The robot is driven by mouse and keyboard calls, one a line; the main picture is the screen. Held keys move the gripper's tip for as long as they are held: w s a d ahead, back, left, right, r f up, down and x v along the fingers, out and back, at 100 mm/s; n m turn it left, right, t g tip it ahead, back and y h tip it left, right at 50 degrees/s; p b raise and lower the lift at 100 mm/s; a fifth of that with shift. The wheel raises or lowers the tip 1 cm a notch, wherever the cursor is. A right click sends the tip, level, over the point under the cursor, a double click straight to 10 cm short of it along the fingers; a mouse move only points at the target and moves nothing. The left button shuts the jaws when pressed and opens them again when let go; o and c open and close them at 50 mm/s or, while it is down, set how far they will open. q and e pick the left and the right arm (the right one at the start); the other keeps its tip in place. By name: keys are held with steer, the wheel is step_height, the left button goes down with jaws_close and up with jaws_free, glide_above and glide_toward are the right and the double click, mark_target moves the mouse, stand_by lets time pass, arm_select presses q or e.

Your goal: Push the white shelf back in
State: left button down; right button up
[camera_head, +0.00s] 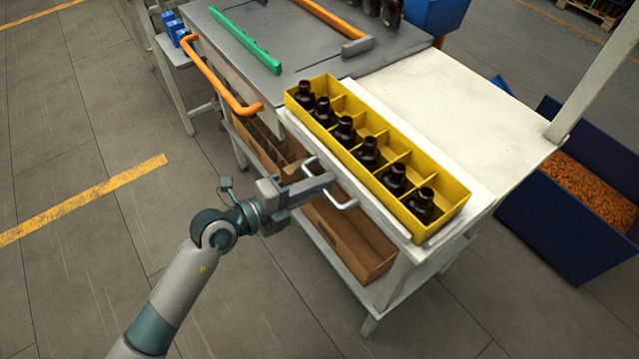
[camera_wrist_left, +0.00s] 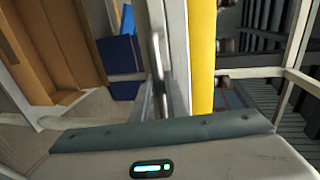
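The white shelf (camera_head: 284,117) carries a yellow crate and juts out past the front of the white table. A metal handle (camera_head: 349,204) sticks out from its front edge. My left gripper (camera_head: 330,179) is at this handle, its fingers overlapping the handle's middle in the head view. I cannot tell whether the fingers close on it. In the left wrist view, the handle (camera_wrist_left: 158,72), the shelf's edge (camera_wrist_left: 175,50) and the yellow crate (camera_wrist_left: 202,60) stand ahead of the gripper's body; the fingertips are not clear. My right gripper is out of view.
The yellow crate (camera_head: 455,195) holds several dark bottles in its compartments. Cardboard boxes (camera_head: 350,245) sit on the lower level. A grey table (camera_head: 300,40) with an orange rail (camera_head: 215,80) adjoins at the left. A blue bin (camera_head: 540,225) stands at the right. The floor in front is clear.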

arm_select(q)
steer(key=p+x, duration=0.1)
steer(key=x, duration=0.2)
steer(key=shift+w+d+r+p, duration=0.1)
steer(key=shift+d+r+p, duration=0.05)
steer(key=shift+r+p, duration=0.2)
steer(key=c, duration=2)
jaws_free()
steer(key=shift+c, duration=0.2)
steer(key=b+v, duration=0.4)
steer(key=v, duration=1.3)
steer(key=shift+a, duration=0.25)
